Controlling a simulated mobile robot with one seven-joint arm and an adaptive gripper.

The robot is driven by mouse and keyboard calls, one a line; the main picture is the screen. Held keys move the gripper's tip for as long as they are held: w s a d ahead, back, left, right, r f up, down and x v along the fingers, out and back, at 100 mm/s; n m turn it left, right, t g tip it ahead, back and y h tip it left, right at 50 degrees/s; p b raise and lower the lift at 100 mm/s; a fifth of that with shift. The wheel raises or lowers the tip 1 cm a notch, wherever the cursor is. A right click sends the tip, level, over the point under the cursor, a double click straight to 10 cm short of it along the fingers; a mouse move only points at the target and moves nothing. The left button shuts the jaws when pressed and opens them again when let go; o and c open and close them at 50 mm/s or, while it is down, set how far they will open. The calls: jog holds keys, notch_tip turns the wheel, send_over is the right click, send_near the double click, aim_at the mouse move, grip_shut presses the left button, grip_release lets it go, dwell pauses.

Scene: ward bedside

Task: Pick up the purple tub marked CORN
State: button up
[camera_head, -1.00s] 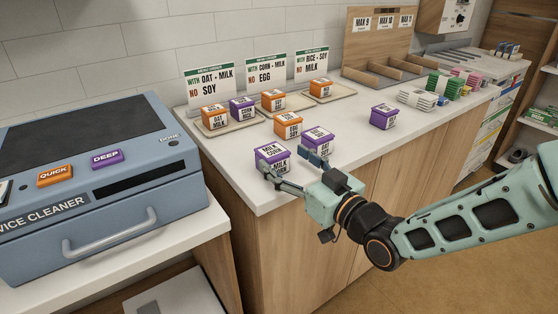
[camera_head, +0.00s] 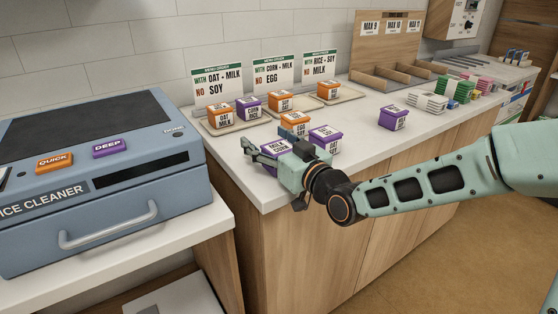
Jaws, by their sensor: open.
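A purple tub (camera_head: 277,146) whose label reads MILK and CORN stands near the counter's front edge, partly hidden by my gripper. My gripper (camera_head: 266,138) is open, with its fingers around or just above this tub; I cannot tell whether they touch it. A second purple tub (camera_head: 250,107), whose label seems to include CORN, sits on the left tray. Another purple tub (camera_head: 325,139) stands just right of my gripper, and one more purple tub (camera_head: 393,118) stands apart to the right; their labels are too small to read surely.
An orange tub (camera_head: 294,121) stands close behind my gripper. Orange tubs also sit on trays before three signs (camera_head: 273,72). A blue cleaner (camera_head: 95,175) stands at the left. A wooden sorter (camera_head: 390,75) and stacked packs (camera_head: 430,102) are at the right. Counter between is partly clear.

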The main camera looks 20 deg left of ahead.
jog(key=shift+c, duration=0.5)
jog(key=c, duration=1.5)
grip_shut()
